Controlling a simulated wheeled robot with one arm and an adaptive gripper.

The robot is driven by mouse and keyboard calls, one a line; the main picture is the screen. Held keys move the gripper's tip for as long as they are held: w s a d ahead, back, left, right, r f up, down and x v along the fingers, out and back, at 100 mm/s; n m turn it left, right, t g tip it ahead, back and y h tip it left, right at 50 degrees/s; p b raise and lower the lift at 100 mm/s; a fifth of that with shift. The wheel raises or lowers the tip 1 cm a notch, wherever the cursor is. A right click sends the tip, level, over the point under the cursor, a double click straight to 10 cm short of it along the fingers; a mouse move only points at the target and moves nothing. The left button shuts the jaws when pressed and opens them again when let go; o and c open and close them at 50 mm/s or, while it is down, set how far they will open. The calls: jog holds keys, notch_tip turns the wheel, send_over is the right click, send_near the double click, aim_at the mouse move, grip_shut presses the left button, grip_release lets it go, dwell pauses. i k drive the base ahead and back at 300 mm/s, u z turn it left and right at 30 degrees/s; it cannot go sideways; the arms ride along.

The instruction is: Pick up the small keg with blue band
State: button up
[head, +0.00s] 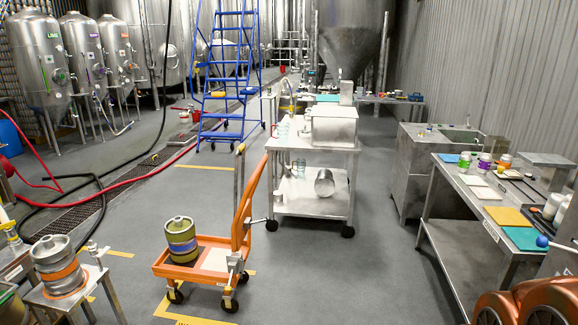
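A small keg (181,240) stands upright on the orange cart (208,277) at the lower middle left. Its body looks olive-yellow, with a darker band around the middle that may be blue; the shade is hard to tell. A second, steel keg (57,263) with an orange band stands on a small metal stand (92,278) at the lower left. Part of another keg (11,306) shows at the bottom left corner, cut off by the frame. My gripper is not in view.
A steel trolley (312,198) with a cylinder on its lower shelf stands in the middle. A workbench (477,208) lines the right. A blue ladder (229,75) is behind. Hoses (88,182) lie on the left floor. The floor (375,270) between cart and workbench is clear.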

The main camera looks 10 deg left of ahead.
aim_at(179, 232)
jog(key=u, duration=0.25)
jog(key=i, duration=1.7)
jog(key=u, duration=1.35)
jog(key=i, duration=1.65)
jog(key=u, duration=1.05)
jog(key=i, duration=0.45)
jog(key=u, duration=0.15)
